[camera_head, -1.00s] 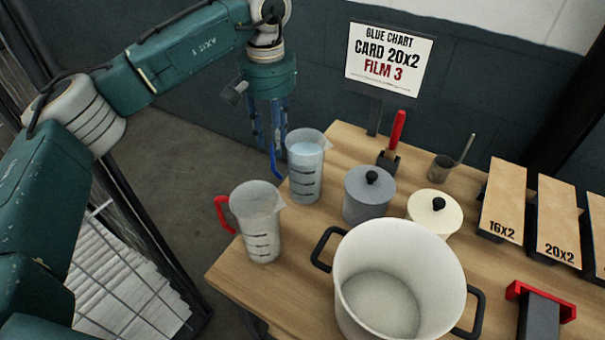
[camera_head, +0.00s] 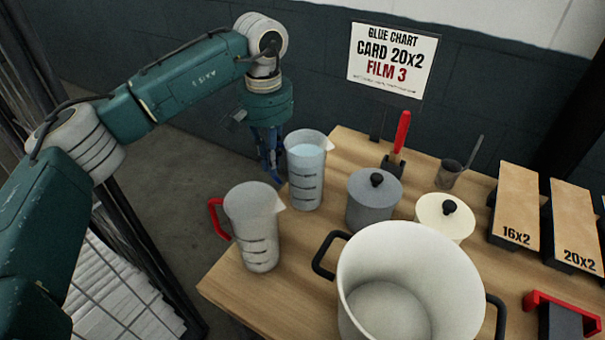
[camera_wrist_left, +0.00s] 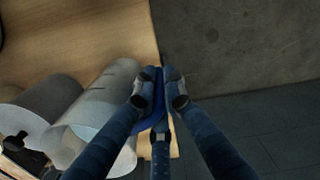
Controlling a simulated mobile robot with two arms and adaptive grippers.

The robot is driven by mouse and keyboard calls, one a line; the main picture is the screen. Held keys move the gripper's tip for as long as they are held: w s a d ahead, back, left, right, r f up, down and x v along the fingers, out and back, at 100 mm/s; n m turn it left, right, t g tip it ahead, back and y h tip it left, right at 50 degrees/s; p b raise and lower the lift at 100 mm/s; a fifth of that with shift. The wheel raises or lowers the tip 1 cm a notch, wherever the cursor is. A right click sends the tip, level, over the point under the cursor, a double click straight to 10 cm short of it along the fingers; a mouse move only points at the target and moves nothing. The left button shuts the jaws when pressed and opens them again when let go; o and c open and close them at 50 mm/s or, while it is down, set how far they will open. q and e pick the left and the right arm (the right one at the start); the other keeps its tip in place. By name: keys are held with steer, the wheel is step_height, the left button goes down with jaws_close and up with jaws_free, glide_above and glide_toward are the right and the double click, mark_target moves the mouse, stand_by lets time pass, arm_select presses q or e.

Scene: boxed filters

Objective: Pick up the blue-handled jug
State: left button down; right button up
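The blue-handled jug (camera_head: 307,180) is clear with pale blue liquid. It stands upright at the table's left back edge. Its handle is mostly hidden behind my left gripper (camera_head: 270,165), which points down at the jug's left side. In the left wrist view the jug (camera_wrist_left: 105,115) lies left of the fingers. There my left gripper (camera_wrist_left: 158,90) has its fingertips close together around the blue handle (camera_wrist_left: 148,124), shut on it. My right gripper is not in view.
A red-handled jug (camera_head: 252,228) stands close in front. A grey lidded pot (camera_head: 373,202), a cream lidded pot (camera_head: 443,219) and a big white pot (camera_head: 390,270) stand to the right on the wooden table (camera_head: 235,285). Open floor lies left of the table.

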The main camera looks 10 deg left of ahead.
arm_select(q)
steer(key=shift+w+r, duration=0.1)
steer(key=shift+r, duration=0.05)
stand_by(0.4)
steer(key=shift+r, duration=0.1)
